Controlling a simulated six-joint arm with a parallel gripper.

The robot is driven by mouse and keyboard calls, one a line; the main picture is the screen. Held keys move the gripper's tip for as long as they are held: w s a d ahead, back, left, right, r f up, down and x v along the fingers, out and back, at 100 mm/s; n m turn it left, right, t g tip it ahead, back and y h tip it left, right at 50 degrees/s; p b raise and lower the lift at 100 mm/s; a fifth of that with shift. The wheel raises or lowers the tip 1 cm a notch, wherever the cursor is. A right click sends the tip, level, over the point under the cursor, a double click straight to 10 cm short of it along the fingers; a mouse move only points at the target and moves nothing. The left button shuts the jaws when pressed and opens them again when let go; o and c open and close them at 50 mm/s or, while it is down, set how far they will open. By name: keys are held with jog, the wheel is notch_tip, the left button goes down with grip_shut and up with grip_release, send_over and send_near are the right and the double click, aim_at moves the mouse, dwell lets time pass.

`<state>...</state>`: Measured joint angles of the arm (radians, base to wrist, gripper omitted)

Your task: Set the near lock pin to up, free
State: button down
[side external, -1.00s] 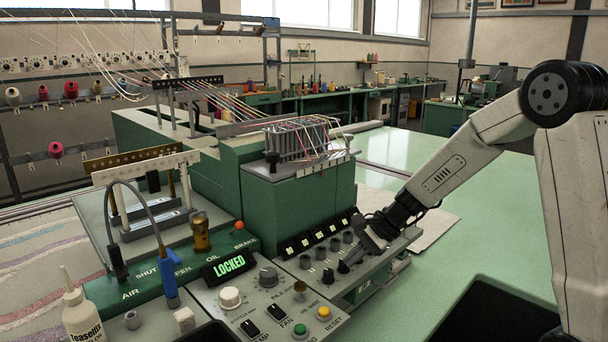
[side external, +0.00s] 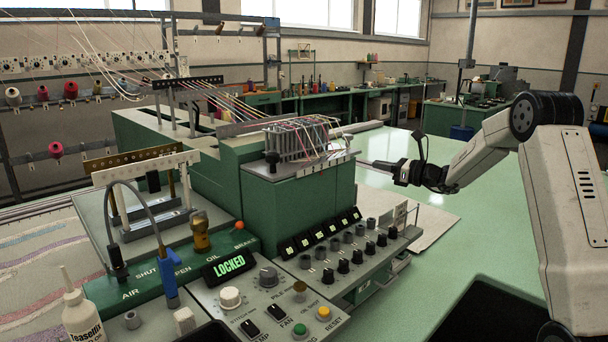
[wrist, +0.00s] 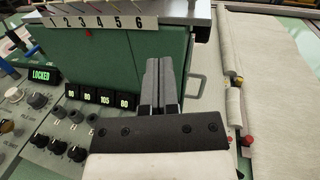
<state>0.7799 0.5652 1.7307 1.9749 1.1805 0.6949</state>
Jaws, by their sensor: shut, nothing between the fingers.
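A black-knobbed pin (side external: 272,158) stands upright at the left front corner of the green head's top plate in the side view. It looks like a lock pin, but I cannot tell for sure that it is the near one or whether it is up or down. A display (side external: 229,266) reads LOCKED in green; it also shows in the wrist view (wrist: 41,75). My gripper (side external: 368,163) is shut and empty, at the right of the green head (side external: 290,208) near the height of its top plate. In the wrist view my fingers (wrist: 161,76) are together, with nothing between them.
A sloped control panel (side external: 372,254) with several black knobs and small displays lies below and in front of the head. Taut yarns and a grey needle block (side external: 297,142) top the head. A green table (side external: 480,215) leaves free room to the right.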

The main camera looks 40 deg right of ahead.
jog(key=shift+s+d+r+m+t+h, duration=0.1)
jog(key=shift+d+r+m+t+h, duration=0.15)
jog(key=shift+d, duration=0.35)
jog(key=shift+s+d+r+m+t+h, duration=0.1)
jog(key=shift+d+r+m+t+h, duration=0.15)
jog(key=shift+d, duration=0.35)
jog(key=shift+s+d+r+m+t+h, duration=0.1)
jog(key=shift+d+r+m+t+h, duration=0.15)
jog(key=shift+d, duration=0.35)
jog(key=shift+w+a, duration=0.1)
jog(key=shift+w, duration=0.05)
jog(key=w+a+r, duration=0.1)
jog(key=w, duration=0.8)
jog(key=shift+w+a+r, duration=0.15)
jog(key=shift+w+a, duration=0.1)
jog(key=shift+w, duration=0.05)
jog(key=shift+r, duration=1.4)
jog(key=shift+s, duration=0.1)
